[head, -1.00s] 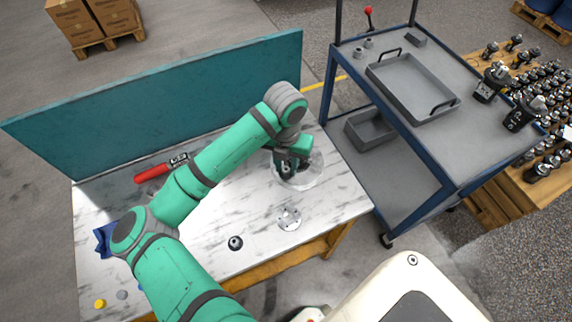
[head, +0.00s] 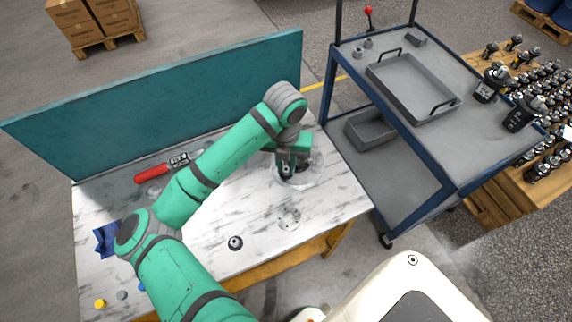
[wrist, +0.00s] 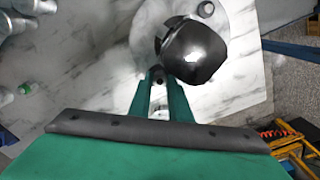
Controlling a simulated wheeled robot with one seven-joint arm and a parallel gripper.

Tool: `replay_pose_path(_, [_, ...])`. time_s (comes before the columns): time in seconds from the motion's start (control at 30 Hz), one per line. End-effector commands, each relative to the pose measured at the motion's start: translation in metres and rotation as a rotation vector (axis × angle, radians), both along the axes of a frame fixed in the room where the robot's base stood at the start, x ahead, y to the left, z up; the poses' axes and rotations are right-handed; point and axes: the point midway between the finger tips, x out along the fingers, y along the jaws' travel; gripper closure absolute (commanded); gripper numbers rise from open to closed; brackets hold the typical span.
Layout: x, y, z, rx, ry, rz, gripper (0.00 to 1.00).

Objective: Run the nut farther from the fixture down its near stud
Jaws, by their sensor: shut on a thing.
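My gripper (wrist: 157,75) is shut, its two green fingers close together at a small dark piece between the tips, which appears to be the nut (wrist: 157,74). Beside the tips, to the right in the wrist view, stands a dark rounded motor body (wrist: 193,52) on a pale round plate (wrist: 235,20). In the head view my gripper (head: 287,170) is low over the pale round plate (head: 312,182) at the right end of the bench. The stud under the nut is hidden, and I cannot tell how far down the nut sits. The other nut is not clear.
A pale flange (head: 289,217) and a small dark round part (head: 236,243) lie on the marble bench (head: 255,205). A red-handled tool (head: 155,173) lies by the teal back panel (head: 150,105). A blue cart (head: 405,180) with a grey tray stands to the right.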

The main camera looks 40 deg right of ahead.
Motion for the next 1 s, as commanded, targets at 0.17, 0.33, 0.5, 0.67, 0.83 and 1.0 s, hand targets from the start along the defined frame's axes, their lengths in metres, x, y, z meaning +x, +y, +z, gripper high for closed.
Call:
replay_pose_path(0.17, [0.0007,0.0003,0.0,0.0,-0.001,-0.156,1.0])
replay_pose_path(0.33, [0.0001,-0.0002,-0.0007,-0.001,-0.001,-0.274,1.0])
replay_pose_path(0.5, [0.0002,0.0001,-0.0005,0.0,0.0,-0.37,1.0])
replay_pose_path(0.67, [0.0,0.0,-0.0005,-0.001,0.001,-0.385,1.0])
replay_pose_path(0.83, [0.0,0.0,-0.0005,-0.001,-0.001,-0.383,0.73])
replay_pose_path(1.0, [0.0,0.0,-0.0005,-0.001,-0.001,-0.383,0.73])
